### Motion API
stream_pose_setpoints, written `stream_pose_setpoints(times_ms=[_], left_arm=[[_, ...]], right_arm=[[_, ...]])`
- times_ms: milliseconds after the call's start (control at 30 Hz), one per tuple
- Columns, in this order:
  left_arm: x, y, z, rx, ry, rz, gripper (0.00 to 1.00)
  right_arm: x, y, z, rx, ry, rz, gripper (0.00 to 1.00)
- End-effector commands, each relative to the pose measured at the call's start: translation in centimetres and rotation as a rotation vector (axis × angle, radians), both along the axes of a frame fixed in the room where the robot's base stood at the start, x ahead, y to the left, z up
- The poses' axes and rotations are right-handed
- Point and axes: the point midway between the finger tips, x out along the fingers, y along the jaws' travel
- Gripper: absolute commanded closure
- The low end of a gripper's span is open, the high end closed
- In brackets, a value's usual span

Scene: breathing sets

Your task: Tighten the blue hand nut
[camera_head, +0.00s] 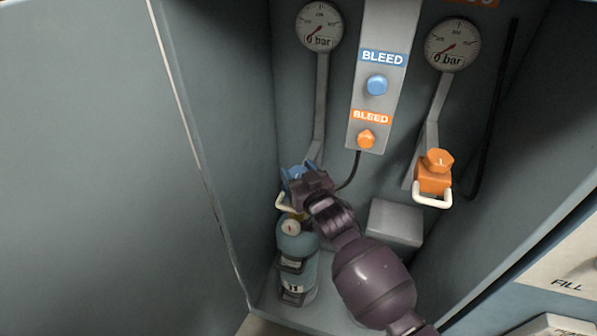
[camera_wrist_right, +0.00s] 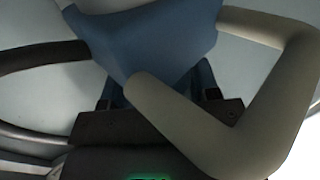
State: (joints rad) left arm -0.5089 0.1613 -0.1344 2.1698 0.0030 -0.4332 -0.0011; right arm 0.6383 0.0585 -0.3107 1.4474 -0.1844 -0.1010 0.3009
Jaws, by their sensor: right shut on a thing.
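The blue hand nut (camera_head: 296,172) is at the lower end of the left gauge's pipe, above a blue-grey cylinder (camera_head: 296,240). My right gripper (camera_head: 303,183) reaches up from the lower right and is shut on the blue hand nut, covering part of it. In the right wrist view the blue part (camera_wrist_right: 150,40) fills the top middle, directly beyond the gripper's dark body. A cream-coloured bent handle (camera_wrist_right: 190,120) crosses in front of it there. The fingertips are mostly hidden. My left gripper is not in view.
An orange nut (camera_head: 438,160) with a white handle (camera_head: 432,200) hangs at the right. Blue (camera_head: 377,85) and orange (camera_head: 366,139) bleed knobs sit on the central panel. Both gauges (camera_head: 319,26) (camera_head: 452,44) read 0 bar. Cabinet walls close in on both sides; a grey box (camera_head: 396,222) is near the right arm.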

Motion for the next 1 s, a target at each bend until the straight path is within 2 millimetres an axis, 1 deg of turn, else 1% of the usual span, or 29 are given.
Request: stream_pose_setpoints(times_ms=[33, 267, 300, 433, 767, 867, 1000], left_arm=[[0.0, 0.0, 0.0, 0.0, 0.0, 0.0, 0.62], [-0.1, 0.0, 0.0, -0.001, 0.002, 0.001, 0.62], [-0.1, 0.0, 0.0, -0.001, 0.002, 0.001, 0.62], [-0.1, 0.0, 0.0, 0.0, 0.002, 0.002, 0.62], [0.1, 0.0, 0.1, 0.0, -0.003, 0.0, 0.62], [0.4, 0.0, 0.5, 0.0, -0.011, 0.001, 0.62], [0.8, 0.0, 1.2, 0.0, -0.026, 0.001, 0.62]], right_arm=[[0.0, 0.1, 0.2, 0.001, -0.004, 0.0, 0.68], [0.0, 0.1, 0.2, 0.001, -0.004, 0.001, 0.68], [0.0, 0.1, 0.2, 0.001, -0.004, 0.001, 0.38], [0.0, 0.0, 0.1, 0.0, -0.002, 0.0, 0.19], [-0.2, -0.1, 0.1, 0.0, -0.001, 0.0, 0.19], [-0.8, -0.4, 0.2, 0.0, -0.001, -0.001, 0.19], [-2.4, -1.2, 0.4, 0.001, -0.004, -0.001, 0.19]])
